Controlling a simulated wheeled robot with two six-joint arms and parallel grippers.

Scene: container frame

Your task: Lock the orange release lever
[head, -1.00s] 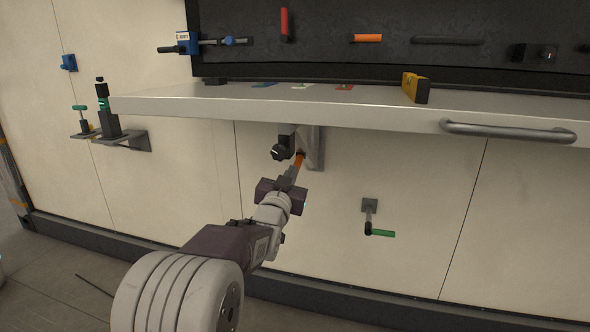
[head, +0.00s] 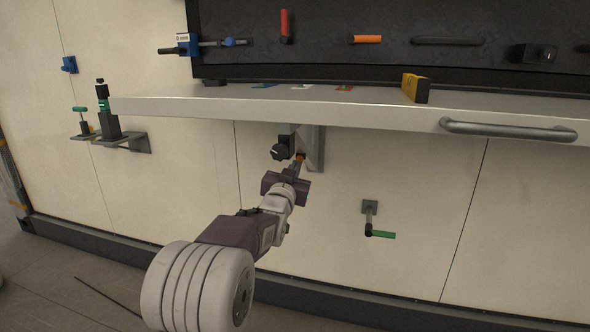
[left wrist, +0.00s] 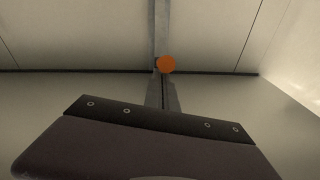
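The orange release lever (head: 300,156) is under the workbench, by a grey upright bracket. Only a small orange part shows above my left gripper's fingers in the head view; the rest is hidden. In the left wrist view the lever shows as a round orange end (left wrist: 166,64) just beyond the fingertips. My left gripper (head: 298,167) reaches up to it from below. Its fingers (left wrist: 163,92) look closed together with only a thin line between them. I cannot tell whether they touch the lever. My right gripper is not in view.
The white workbench (head: 300,105) hangs over the lever, with a grey bar handle (head: 508,130) on its front. A black knob (head: 280,151) sits just left of the lever. A green-handled crank (head: 380,234) is on the wall to the right. Wall below is clear.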

